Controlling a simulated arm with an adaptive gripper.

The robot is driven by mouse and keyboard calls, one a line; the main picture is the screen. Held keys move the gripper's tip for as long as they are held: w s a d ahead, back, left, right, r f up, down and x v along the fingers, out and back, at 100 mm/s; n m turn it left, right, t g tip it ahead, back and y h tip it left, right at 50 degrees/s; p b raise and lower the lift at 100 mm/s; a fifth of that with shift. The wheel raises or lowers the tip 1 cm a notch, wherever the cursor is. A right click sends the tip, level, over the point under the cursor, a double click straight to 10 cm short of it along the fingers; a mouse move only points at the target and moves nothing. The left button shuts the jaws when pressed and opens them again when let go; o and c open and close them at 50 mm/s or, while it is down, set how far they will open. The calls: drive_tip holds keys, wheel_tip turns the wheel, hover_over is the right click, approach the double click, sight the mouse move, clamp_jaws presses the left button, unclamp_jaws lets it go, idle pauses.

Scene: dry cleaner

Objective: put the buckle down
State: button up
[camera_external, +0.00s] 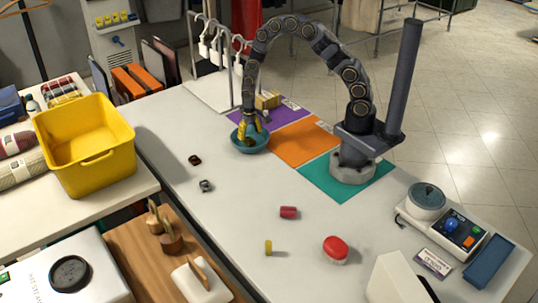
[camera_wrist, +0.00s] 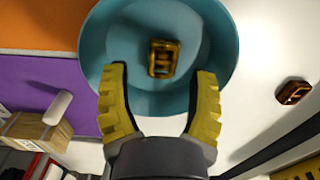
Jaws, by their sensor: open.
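A brass-coloured buckle (camera_wrist: 163,58) lies inside a teal bowl (camera_wrist: 105,45), on its inner floor. In the external view the bowl (camera_external: 263,146) stands at the far end of the white counter. My gripper (camera_wrist: 160,74) has its two yellow fingers spread wide over the bowl, with a clear gap between each finger and the buckle. In the external view my gripper (camera_external: 249,124) points down into the bowl. A second, brown buckle-like piece (camera_wrist: 292,93) lies on the counter outside the bowl; it also shows in the external view (camera_external: 195,159).
Purple (camera_external: 270,112), orange (camera_external: 303,143) and teal (camera_external: 345,190) mats lie beside the bowl. A small box (camera_external: 267,100) stands behind it. A grey metal piece (camera_external: 206,186), a red spool (camera_external: 288,212) and a red-topped button (camera_external: 337,248) are on the counter. The counter's middle is mostly clear.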

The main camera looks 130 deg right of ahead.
sight(250, 139)
wheel_tip(250, 139, up, 6)
drive_tip(key=shift+f, duration=0.1)
idle(0.5)
drive_tip(key=shift+w+a+r, duration=0.15)
drive_tip(key=shift+r, duration=0.05)
drive_tip(key=w+a+r+n, duration=0.2)
drive_tip(key=a+r+n, duration=0.4)
drive_tip(key=a, duration=0.4)
drive_tip(key=w+a+r+n, duration=0.3)
drive_tip(key=a+r, duration=0.5)
drive_tip(key=a, duration=0.1)
drive_tip(key=s+a+r+n+g, duration=0.1)
drive_tip(key=s+a+r+n, duration=0.2)
drive_tip(key=s+a, duration=0.3)
drive_tip(key=s+a+r+n, duration=0.4)
drive_tip(key=s+a+n, duration=0.2)
drive_tip(key=s+a, duration=0.1)
drive_tip(key=shift+a+g, duration=0.4)
drive_tip(key=shift+a, duration=0.45)
